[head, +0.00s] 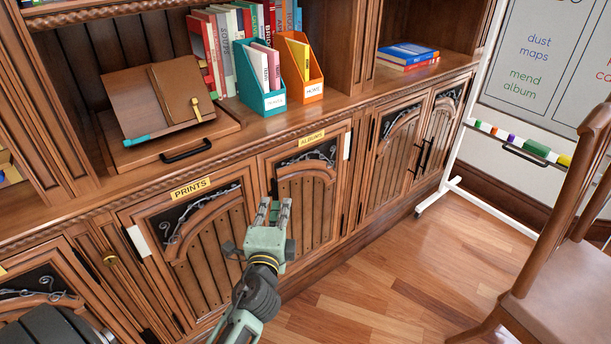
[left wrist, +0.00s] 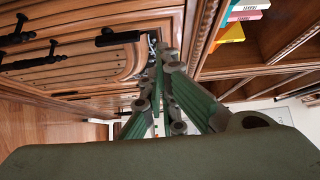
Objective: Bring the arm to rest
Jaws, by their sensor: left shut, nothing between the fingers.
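My left gripper (head: 272,213) is pale green with grey fingers and stands in front of the wooden cabinet doors, below the counter edge. Its fingers are shut with nothing between them, and they point up toward the cabinet in the head view. In the left wrist view the gripper's fingers (left wrist: 165,95) are close together, with cabinet doors (left wrist: 75,60) behind them. My right gripper does not show in either view.
The cabinet counter holds a book rest (head: 150,105), a teal file box (head: 262,85), an orange file box (head: 300,70) and stacked books (head: 407,56). A wooden chair (head: 565,230) and a wheeled whiteboard (head: 545,75) stand at right. Floor (head: 390,290) between is clear.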

